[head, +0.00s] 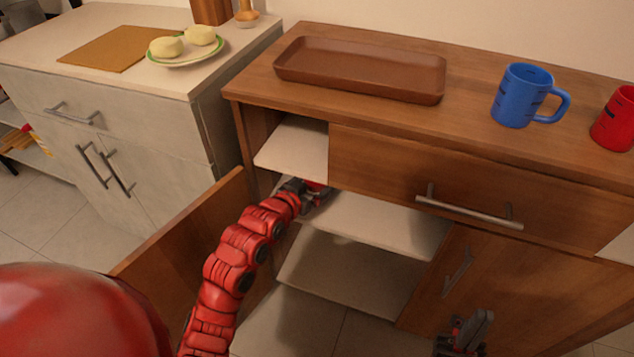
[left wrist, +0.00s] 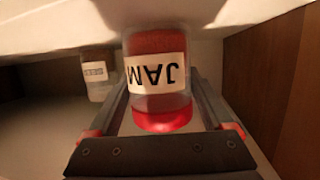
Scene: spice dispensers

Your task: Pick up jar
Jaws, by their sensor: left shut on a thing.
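A red jar (left wrist: 157,100) with a white label reading "JAM" is between the fingers of my left gripper in the left wrist view. The label appears upside down there. My left gripper (head: 318,192) is shut on this jar inside the open part of the wooden cabinet, and only a bit of red shows at its tip in the head view. Whether the jar touches the shelf cannot be told.
The cabinet's left door (head: 185,232) stands open beside my left arm. Pale shelves (head: 345,280) lie below and above the gripper. A brown tray (head: 360,70), a blue mug (head: 518,97) and a red mug (head: 615,122) stand on the cabinet top.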

